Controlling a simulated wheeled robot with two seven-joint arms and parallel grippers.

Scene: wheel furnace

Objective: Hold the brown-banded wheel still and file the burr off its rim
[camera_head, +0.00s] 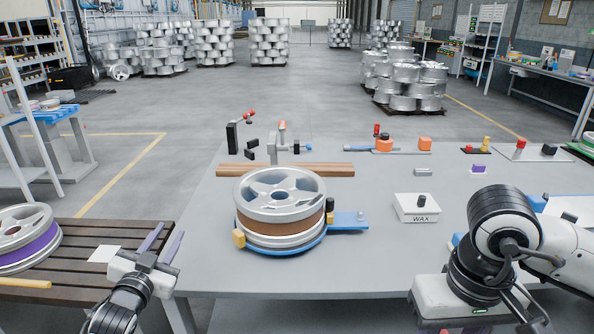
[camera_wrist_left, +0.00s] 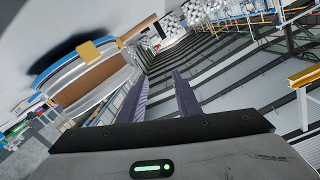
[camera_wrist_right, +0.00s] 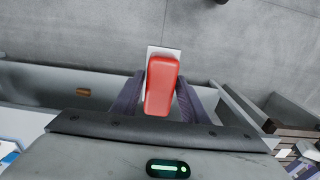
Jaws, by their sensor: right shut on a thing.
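The brown-banded wheel (camera_head: 281,222) lies flat on a blue round holder (camera_head: 346,220) with yellow pads, near the front of the grey table. It also shows at the left of the left wrist view (camera_wrist_left: 95,82). I cannot make out a burr on its rim. My left gripper (camera_head: 170,230) is open and empty, left of the wheel and apart from it. My right gripper (camera_wrist_right: 160,88) is shut on a red-handled tool (camera_wrist_right: 161,84) with a pale flat part behind it, seen in the right wrist view. In the head view my right arm hides that tool.
A white WAX box (camera_head: 418,208) stands right of the wheel. Wooden bars (camera_head: 285,170) and clamps (camera_head: 278,142) lie behind it. A purple-banded wheel (camera_head: 35,240) rests on a slatted bench (camera_head: 90,262) at left. The table between wheel and WAX box is mostly clear.

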